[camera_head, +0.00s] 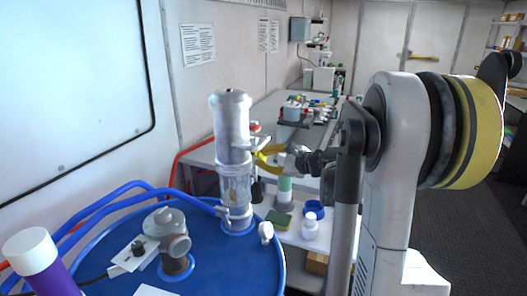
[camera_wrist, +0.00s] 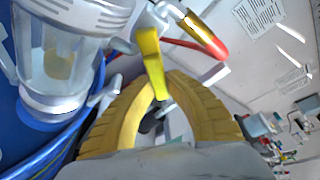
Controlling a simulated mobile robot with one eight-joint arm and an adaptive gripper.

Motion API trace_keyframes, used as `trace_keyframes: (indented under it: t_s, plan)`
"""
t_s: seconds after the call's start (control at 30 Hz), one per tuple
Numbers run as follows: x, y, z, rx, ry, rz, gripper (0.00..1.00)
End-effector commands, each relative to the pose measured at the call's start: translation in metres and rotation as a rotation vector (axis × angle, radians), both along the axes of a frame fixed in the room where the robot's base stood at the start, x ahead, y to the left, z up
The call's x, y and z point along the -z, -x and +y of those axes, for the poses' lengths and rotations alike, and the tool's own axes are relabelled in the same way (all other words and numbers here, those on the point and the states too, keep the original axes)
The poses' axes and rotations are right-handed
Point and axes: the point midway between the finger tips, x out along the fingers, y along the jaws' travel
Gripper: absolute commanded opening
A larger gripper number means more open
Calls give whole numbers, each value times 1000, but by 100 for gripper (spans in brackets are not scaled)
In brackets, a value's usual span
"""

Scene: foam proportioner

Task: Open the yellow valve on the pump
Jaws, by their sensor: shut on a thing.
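The pump (camera_head: 232,115) is a white upright cylinder with a clear lower section, standing on the blue drum lid (camera_head: 215,262). In the wrist view the pump (camera_wrist: 65,45) fills the upper left. The yellow valve (camera_wrist: 151,62) shows there as a short yellow lever beside the pump. My gripper (camera_wrist: 160,85) has its two yellow-brown fingers closed around the lever's lower end. In the head view my gripper (camera_head: 264,156) reaches the pump's right side from the right. The valve is hard to tell from the fingers there.
Blue hoses (camera_head: 110,198) run across the drum lid to the pump's base. A grey fitting (camera_head: 168,235) and a white-capped purple bottle (camera_head: 38,262) stand at the left. A bench (camera_head: 262,112) with bottles and lab items lies behind. A red-tipped brass piece (camera_wrist: 202,36) sits near the lever.

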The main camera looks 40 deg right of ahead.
Motion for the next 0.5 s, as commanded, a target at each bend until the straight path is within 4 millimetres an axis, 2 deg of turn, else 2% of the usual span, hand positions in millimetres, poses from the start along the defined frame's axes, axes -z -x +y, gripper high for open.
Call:
trace_keyframes:
  t_s: [0.5]
  plan:
    - [15, 12, 21, -2, -416, 245, 0]
